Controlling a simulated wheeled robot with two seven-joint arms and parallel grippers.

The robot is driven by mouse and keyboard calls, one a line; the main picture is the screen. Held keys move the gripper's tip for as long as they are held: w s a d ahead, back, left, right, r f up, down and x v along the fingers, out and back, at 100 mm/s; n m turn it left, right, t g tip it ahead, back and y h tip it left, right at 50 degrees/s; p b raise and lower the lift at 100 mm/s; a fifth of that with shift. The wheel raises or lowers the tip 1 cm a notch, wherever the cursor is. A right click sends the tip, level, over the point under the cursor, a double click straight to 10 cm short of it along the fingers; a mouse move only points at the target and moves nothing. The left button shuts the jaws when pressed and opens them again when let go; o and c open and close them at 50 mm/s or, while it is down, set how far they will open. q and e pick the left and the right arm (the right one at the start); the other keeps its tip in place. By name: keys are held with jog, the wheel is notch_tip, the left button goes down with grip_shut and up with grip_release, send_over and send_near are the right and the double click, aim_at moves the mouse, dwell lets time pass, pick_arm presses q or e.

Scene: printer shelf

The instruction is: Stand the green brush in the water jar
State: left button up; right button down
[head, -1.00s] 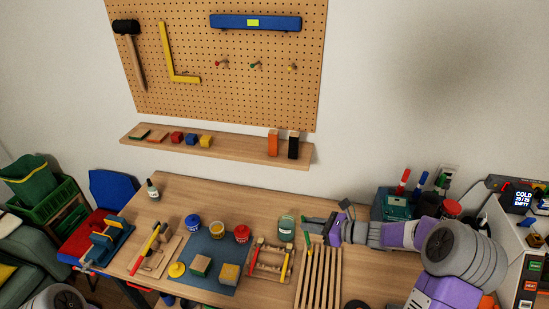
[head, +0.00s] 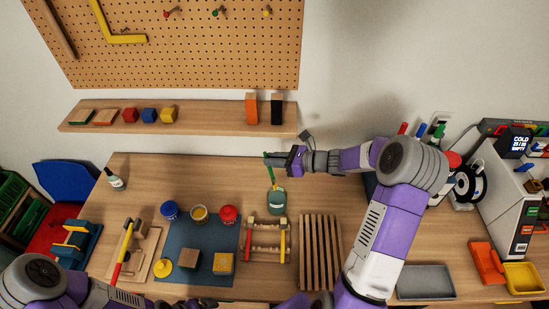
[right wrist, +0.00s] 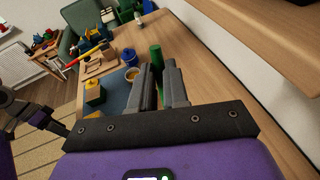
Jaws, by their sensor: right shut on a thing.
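My right gripper (head: 294,159) is shut on the green brush (head: 271,172) and holds it nearly upright, slightly tilted. The glass water jar (head: 277,203) stands on the table directly below. The brush's lower end is at the jar's mouth; I cannot tell how far inside it is. In the right wrist view the green brush (right wrist: 156,60) shows between the fingers, and the jar is not clearly visible. My left arm is low at the left of the head view, with its fingers not clear.
A small wooden rack (head: 268,253) with red and yellow tools stands just in front of the jar. A slatted wooden rack (head: 320,250) is to its right. Paint pots, including a red one (head: 229,214), stand on a blue mat (head: 190,236). A wall shelf (head: 200,117) hangs behind.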

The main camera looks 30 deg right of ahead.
jog(key=f+b, duration=0.1)
jog(key=f, duration=0.1)
jog(key=shift+w+a+f+b, duration=0.15)
jog(key=shift+w+f+b, duration=0.15)
jog(key=shift+b, duration=0.05)
notch_tip(320, 180, down, 9)
jog(key=s+d+b, duration=0.1)
jog(key=s+b, duration=0.1)
jog(key=b, duration=0.4)
jog(key=shift+f, duration=0.15)
jog(key=shift+s+d, duration=0.1)
jog(key=c, duration=1.1)
grip_release()
jog(key=shift+o, duration=0.2)
jog(key=shift+s+d+r+p, duration=1.55)
jog(key=shift+s+d+r, duration=0.1)
jog(key=shift+s+r, duration=0.1)
